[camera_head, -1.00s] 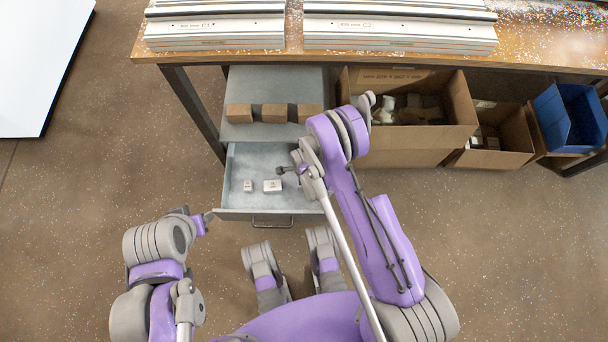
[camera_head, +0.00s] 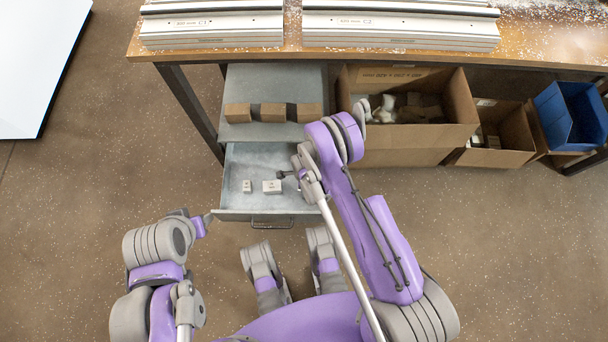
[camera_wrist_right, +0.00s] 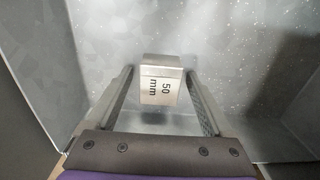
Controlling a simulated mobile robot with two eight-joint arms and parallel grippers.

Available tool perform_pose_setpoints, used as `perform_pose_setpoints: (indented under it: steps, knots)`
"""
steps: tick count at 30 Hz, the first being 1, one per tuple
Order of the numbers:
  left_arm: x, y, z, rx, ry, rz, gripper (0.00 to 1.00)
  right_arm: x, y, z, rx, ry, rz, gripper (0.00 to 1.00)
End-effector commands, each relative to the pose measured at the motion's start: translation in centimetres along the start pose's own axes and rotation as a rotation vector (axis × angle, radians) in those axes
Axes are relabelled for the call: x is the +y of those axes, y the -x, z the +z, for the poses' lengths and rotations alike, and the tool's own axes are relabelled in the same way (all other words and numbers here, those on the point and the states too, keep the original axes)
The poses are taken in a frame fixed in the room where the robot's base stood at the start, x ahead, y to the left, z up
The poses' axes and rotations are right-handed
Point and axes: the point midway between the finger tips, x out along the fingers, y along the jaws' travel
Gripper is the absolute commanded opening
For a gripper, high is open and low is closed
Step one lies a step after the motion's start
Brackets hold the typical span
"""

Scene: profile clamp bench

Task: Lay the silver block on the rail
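A silver block marked 50 mm (camera_wrist_right: 160,84) lies in the drawer, between the fingers of my open right gripper (camera_wrist_right: 160,100), with a gap on each side. In the head view my right gripper (camera_head: 292,174) is over the drawer's right part, and my arm hides most of that spot. Two smaller-looking pale blocks (camera_head: 247,186) and (camera_head: 272,186) lie to its left in the drawer. Long silver rails marked C1 (camera_head: 212,30) and C2 (camera_head: 400,32) lie on the bench. My left gripper (camera_head: 203,224) is left of the drawer, its fingers not clear.
The open drawer (camera_head: 240,216) has metal walls close around my right gripper. Brown blocks (camera_head: 273,112) sit on the shelf above it. Cardboard boxes (camera_head: 410,140) and a blue bin (camera_head: 570,118) stand right, under the wooden bench (camera_head: 540,58).

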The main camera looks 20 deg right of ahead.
Motion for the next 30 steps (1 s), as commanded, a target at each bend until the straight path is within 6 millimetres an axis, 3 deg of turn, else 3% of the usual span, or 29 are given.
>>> perform_pose_setpoints:
  steps: [8, 11, 21, 30]
  knots:
    - [0.0, 0.6, -0.2, 0.002, 0.0, 0.0, 0.5, 0.0, 0.5, 0.0, 0.0, 0.0, -0.001, 0.86]
    - [0.0, 0.8, -0.2, 0.003, 0.0, 0.0, 0.5, 0.0, 1.9, 0.0, 0.0, 0.0, -0.001, 0.86]
    - [0.0, 2.5, -0.7, 0.008, 0.0, 0.0, 0.5, 0.0, 9.2, 0.0, 0.0, 0.0, -0.001, 0.86]
    - [0.0, 3.1, -0.9, 0.011, 0.0, 0.0, 0.5, -0.1, 12.2, 0.0, 0.0, 0.0, 0.0, 0.86]
